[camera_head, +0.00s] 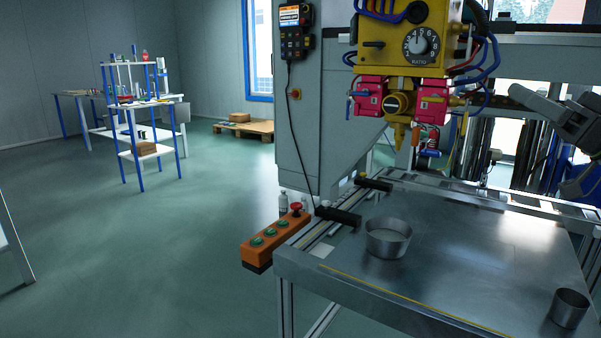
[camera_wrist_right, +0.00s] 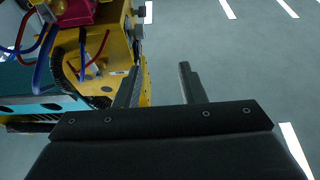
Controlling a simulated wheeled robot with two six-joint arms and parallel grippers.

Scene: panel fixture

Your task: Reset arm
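My right gripper (camera_head: 527,97) reaches in from the right edge of the head view, raised above the metal table. In the right wrist view its two dark fingers (camera_wrist_right: 160,75) stand apart with nothing between them. The yellow dispensing head (camera_wrist_right: 110,50) with its hoses is close on the left side of that view; I cannot tell the exact gap. My left arm and gripper are not in view.
The metal table (camera_head: 470,245) holds a wide metal cup (camera_head: 388,238) and a smaller cup (camera_head: 570,308). The yellow ratio unit (camera_head: 400,35) with red valves hangs above. An orange button box (camera_head: 270,240) sits at the table's left corner.

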